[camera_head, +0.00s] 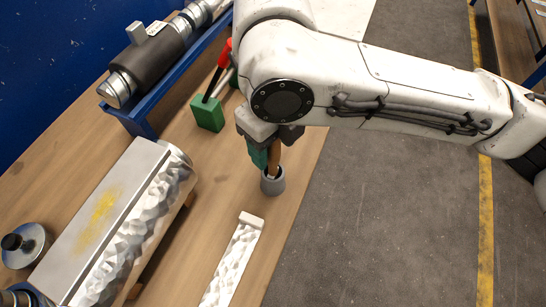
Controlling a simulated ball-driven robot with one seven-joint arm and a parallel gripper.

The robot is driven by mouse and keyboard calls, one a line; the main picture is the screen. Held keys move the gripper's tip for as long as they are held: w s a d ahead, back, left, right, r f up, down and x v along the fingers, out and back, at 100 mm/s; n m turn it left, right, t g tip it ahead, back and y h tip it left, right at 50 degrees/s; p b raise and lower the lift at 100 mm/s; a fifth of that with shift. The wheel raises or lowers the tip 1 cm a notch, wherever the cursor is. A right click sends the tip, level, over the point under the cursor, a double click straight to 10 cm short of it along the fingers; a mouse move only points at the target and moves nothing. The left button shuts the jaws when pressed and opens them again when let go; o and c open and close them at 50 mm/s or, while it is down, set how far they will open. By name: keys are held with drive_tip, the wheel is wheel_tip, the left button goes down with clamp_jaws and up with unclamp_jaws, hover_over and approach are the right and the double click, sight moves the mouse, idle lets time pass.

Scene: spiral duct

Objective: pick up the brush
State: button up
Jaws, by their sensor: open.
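A brown wooden handle (275,153), which looks like the brush, stands upright in a small grey cup (272,184) near the bench's right edge. Its lower end is hidden in the cup and its top is hidden by my gripper. My gripper (267,156) points down right above the cup, with a green finger just left of the handle. The jaws are open around or beside the handle; I cannot tell which, because the arm covers the far finger.
A green block (208,113) holding red-handled tools stands behind left. A metal duct piece with a crumpled side (117,220) lies left, a white textured strip (233,262) in front. A dark cylindrical tool (150,60) rests on a blue rack (190,67). Floor is clear at right.

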clamp_jaws()
idle(0.5)
